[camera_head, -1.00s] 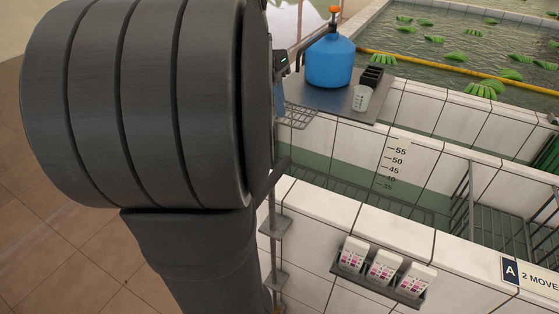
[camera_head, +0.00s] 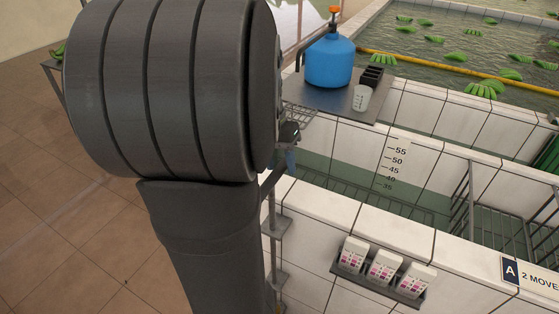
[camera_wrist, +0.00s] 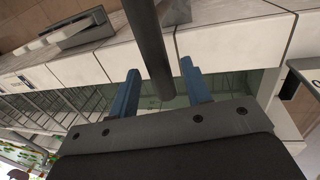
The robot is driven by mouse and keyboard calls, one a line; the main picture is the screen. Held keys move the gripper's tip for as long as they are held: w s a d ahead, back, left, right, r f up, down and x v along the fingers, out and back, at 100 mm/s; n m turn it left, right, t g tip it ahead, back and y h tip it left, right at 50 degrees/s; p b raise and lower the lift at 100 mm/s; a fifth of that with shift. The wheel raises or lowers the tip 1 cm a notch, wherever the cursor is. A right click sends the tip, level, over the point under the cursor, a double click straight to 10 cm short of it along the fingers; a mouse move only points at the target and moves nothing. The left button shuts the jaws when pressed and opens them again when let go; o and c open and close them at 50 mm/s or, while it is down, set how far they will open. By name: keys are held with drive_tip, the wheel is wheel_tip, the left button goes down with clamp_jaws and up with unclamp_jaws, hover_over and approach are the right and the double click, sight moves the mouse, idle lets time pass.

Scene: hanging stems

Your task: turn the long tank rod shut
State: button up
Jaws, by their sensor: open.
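The long tank rod (camera_head: 271,206) stands upright against the outer tile wall, partly hidden by my arm. A dark bar (camera_head: 273,179) slants up to the right from its upper part. My gripper (camera_head: 290,167) is just above the bar's upper end in the head view. In the wrist view my gripper (camera_wrist: 159,66) has its two blue fingers apart. A dark round bar (camera_wrist: 149,40) comes down from the top edge and shows between them, with its end near the palm. A gap shows on both sides, and I cannot tell any contact.
Brackets (camera_head: 278,226) hold the rod to the wall. Right of it is a shelf of white boxes (camera_head: 384,268). Behind are the tiled tank with a depth scale (camera_head: 392,163), a wire rack (camera_head: 302,113), and a blue bottle (camera_head: 330,62) and beaker (camera_head: 361,98) on a grey shelf (camera_head: 325,95).

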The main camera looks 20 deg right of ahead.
clamp_jaws()
idle(0.3)
drive_tip(key=m, duration=0.1)
drive_tip(key=s+d+m, duration=0.1)
drive_tip(key=m, duration=0.1)
drive_tip(key=shift+y, duration=0.3)
drive_tip(key=shift+s+a+m+y, duration=0.1)
drive_tip(key=shift+s+m+y, duration=0.6)
drive_tip(key=shift+m, duration=1.8)
drive_tip(key=shift+s+a+m+y, duration=0.15)
drive_tip(key=shift+s+m, duration=1.1)
drive_tip(key=shift+m, duration=1.25)
drive_tip(key=shift+s+d+m+y, duration=0.1)
drive_tip(key=shift+s+m+y, duration=0.6)
drive_tip(key=shift+m, duration=1.8)
drive_tip(key=shift+s+a+h, duration=0.1)
drive_tip(key=shift+s+h, duration=0.15)
drive_tip(key=shift+s, duration=0.05)
